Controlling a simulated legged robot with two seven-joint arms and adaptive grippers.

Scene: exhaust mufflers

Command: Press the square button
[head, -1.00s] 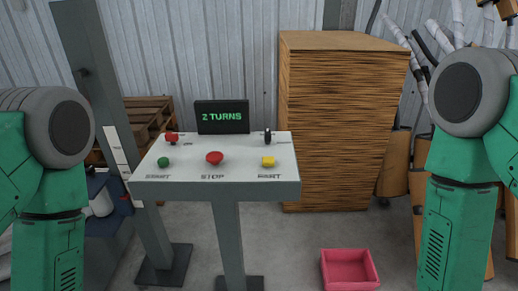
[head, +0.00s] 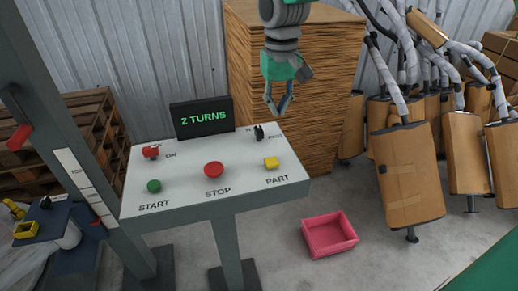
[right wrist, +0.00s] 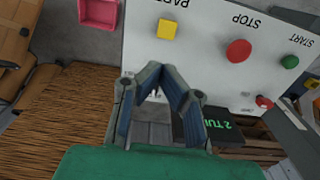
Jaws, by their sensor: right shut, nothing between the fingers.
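The yellow square button (head: 271,163) sits above the word PART at the right of the white control panel (head: 185,190). It also shows in the right wrist view (right wrist: 167,29), beyond my fingertips. My right gripper (head: 279,111) hangs fingers down behind the panel's back right side in the head view. In the right wrist view its fingers (right wrist: 162,68) meet at the tips, with nothing between them. It is apart from the button. My left gripper is out of view.
A red round button (head: 214,169) and a green one (head: 154,186) share the panel with a red switch (head: 151,151) and a black knob (head: 259,132). A screen (head: 202,117) reads "2 TURNS". A pink bin (head: 329,234) lies on the floor at right.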

